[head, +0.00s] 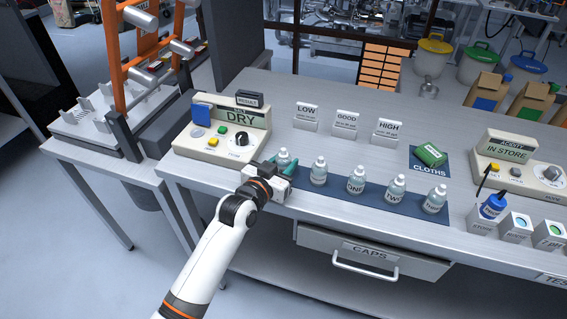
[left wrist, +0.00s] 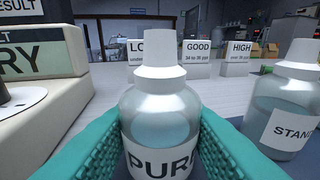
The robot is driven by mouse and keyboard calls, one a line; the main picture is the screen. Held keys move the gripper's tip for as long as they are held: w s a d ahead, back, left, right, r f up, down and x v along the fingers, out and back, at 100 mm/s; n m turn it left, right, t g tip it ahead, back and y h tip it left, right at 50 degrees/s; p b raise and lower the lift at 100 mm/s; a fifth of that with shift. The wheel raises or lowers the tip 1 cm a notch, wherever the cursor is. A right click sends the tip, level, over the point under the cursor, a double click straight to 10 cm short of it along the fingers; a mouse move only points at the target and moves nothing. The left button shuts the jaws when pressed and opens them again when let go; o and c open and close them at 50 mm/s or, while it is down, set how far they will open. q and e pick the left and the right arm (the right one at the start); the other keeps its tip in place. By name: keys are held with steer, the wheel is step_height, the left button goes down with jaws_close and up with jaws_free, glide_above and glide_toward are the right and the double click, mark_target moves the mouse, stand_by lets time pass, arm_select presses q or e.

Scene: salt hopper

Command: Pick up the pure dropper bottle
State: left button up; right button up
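The pure dropper bottle (left wrist: 160,110) is a clear bottle with a white cap and a label reading PUR, the rest cut off. It stands upright between the teal fingers of my left gripper (left wrist: 160,140). The fingers lie flush against both its sides, with no gap visible. In the head view this bottle (head: 283,156) is at the left end of the bottle row, its lower part hidden by my left gripper (head: 281,168). It appears at table level; I cannot see whether its base touches the mat. My right gripper is not in view.
Several similar bottles stand to the right on a dark blue mat (head: 335,191), the nearest marked STAN (left wrist: 285,110). The DRY console (head: 222,133) is close on the left. LOW (head: 306,116), GOOD (head: 345,123) and HIGH (head: 386,132) signs stand behind.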

arm_select(q)
steer(key=shift+c, duration=1)
step_height(320, 180, up, 10)
steer(key=shift+r, duration=0.1)
